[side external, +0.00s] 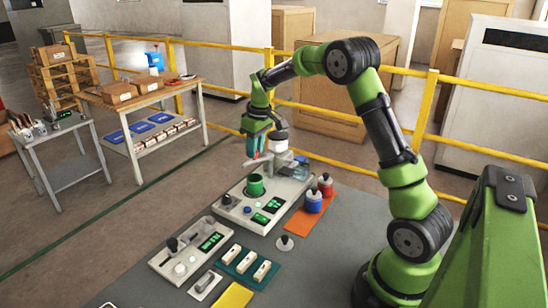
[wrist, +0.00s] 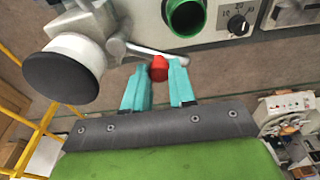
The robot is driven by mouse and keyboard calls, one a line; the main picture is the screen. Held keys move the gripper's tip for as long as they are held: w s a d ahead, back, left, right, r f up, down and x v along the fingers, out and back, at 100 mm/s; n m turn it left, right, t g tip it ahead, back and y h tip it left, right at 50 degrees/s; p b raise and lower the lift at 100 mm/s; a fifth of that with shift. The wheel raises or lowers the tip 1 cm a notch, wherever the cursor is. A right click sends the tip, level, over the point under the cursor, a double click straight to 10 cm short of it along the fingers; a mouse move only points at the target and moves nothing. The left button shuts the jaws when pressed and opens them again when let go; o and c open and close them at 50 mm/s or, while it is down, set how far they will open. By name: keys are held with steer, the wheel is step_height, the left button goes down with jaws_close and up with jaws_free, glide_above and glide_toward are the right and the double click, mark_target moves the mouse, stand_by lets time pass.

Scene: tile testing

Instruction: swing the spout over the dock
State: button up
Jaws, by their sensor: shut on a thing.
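The spout (wrist: 155,52) is a slim silver bar reaching out from a metal pivot; it also shows in the side view (side external: 256,162). A red knob (wrist: 158,68) sits by the bar. My gripper (wrist: 158,80) has its teal fingers shut on the knob, one on each side. In the side view my gripper (side external: 257,148) points down at the spout from above. A green cup-like ring (side external: 255,185), which may be the dock, stands on the grey panel below the spout. It also shows in the wrist view (wrist: 186,17), beyond the bar.
A dispenser body with a white cap (side external: 277,138) stands close to my gripper; its large dark-faced round end (wrist: 65,75) fills the left of the wrist view. Red and blue bottles (side external: 314,200) stand on an orange mat. A second control panel (side external: 190,247) is at front left.

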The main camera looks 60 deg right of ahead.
steer(key=shift+s+a, duration=0.1)
steer(key=shift+a, duration=0.05)
steer(key=shift+s+a, duration=0.2)
steer(key=shift+s, duration=0.3)
steer(key=shift+s, duration=0.2)
steer(key=shift+s+a, duration=0.1)
steer(key=shift+s, duration=0.55)
steer(key=o, duration=0.9)
